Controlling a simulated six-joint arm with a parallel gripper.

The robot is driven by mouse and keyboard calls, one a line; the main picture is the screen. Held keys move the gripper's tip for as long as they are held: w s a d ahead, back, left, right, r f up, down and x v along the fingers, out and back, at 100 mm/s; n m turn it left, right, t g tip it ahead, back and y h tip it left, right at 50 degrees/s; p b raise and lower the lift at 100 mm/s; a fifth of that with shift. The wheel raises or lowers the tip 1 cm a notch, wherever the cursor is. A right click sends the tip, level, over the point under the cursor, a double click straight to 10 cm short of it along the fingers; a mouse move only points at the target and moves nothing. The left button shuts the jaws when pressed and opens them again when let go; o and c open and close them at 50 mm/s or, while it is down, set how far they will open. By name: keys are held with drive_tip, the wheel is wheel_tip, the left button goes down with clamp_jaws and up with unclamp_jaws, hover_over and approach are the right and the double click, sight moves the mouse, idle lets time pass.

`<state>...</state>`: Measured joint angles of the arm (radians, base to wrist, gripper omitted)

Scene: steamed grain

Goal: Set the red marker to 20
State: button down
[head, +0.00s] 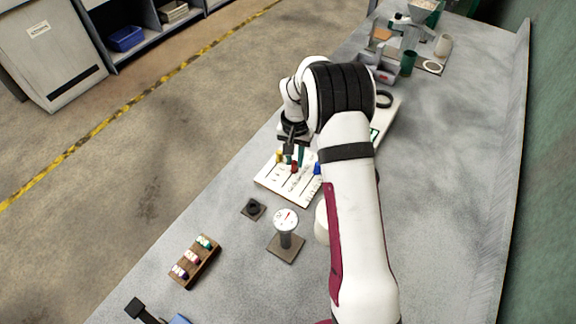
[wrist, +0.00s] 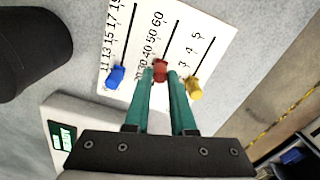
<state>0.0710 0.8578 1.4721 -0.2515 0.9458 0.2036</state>
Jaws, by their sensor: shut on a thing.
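The white scale board (head: 306,193) lies on the bench with printed scales and coloured markers. The red marker (head: 294,168) sits on the middle scale; it also shows in the wrist view (wrist: 160,71) beside the low end of a scale reading up to 60. Its exact value is hidden by my fingers. My gripper (head: 295,157) has its green fingers on both sides of the red marker, shut on it, as seen in the wrist view (wrist: 160,80). The yellow marker (wrist: 194,88) and blue marker (wrist: 116,76) stand on either side, close to the fingers.
A white box with a green READY display (wrist: 62,138) stands beside the board. Nearer are a dial gauge (head: 286,221) on a post, a black knob (head: 253,208) and a wooden rack (head: 205,266). A green cup (head: 408,63) stands far back. The bench's right side is clear.

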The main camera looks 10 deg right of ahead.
drive_tip(key=shift+w+d+r, duration=0.1)
drive_tip(key=shift+w+d, duration=1.15)
drive_tip(key=shift+w, duration=0.05)
drive_tip(key=c, duration=0.8)
unclamp_jaws()
drive_tip(key=shift+o, duration=0.2)
wheel_tip(320, 180, up, 16)
drive_tip(key=shift+s, duration=0.1)
